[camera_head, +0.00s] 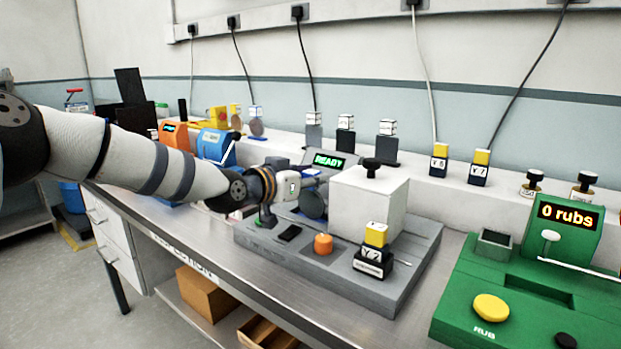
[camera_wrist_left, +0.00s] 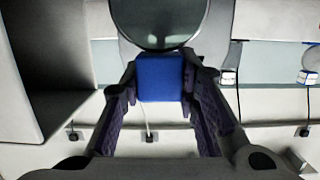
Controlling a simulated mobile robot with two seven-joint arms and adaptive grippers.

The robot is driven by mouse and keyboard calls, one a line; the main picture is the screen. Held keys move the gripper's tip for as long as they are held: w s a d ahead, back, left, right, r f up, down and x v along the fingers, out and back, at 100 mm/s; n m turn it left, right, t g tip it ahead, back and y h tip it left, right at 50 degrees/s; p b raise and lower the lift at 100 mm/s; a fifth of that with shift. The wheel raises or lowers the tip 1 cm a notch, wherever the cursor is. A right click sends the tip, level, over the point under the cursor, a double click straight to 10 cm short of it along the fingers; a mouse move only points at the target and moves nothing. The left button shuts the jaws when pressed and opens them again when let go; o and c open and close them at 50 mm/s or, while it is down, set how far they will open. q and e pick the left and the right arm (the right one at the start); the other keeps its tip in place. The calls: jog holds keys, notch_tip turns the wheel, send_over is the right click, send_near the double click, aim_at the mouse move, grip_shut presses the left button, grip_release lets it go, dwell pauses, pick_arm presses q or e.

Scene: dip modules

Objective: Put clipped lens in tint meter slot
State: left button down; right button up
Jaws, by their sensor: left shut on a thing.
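My left gripper (camera_head: 312,184) is shut on a blue clip block (camera_wrist_left: 160,77), seen between its fingers in the left wrist view. A round dark lens (camera_wrist_left: 160,22) extends from the block, cut by the top of that view. In the head view the lens (camera_head: 313,204) shows as a dark disc beside the fingers, left of a white box. The grey device (camera_head: 270,232) with a green READY display (camera_head: 330,162) appears to be the tint meter. Its slot cannot be made out; the arm and lens cover part of the device. My right gripper is not in view.
The white box (camera_head: 366,208) with a black knob stands close right of the gripper. An orange button (camera_head: 323,244) and a yellow-topped Y2 block (camera_head: 373,257) are in front. A green rub machine (camera_head: 530,290) stands at right. Several small blocks line the back ledge.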

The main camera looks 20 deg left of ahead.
pick_arm(q)
jog(key=shift+f, duration=0.15)
jog(key=c, duration=1.2)
grip_release()
jog(key=shift+s+r, duration=0.25)
jog(key=shift+r, duration=0.15)
jog(key=p+v, duration=0.2)
jog(key=v, duration=0.9)
jog(key=shift+s+a+f, duration=0.1)
jog(key=shift+s+a, duration=0.05)
jog(key=shift+s, duration=0.1)
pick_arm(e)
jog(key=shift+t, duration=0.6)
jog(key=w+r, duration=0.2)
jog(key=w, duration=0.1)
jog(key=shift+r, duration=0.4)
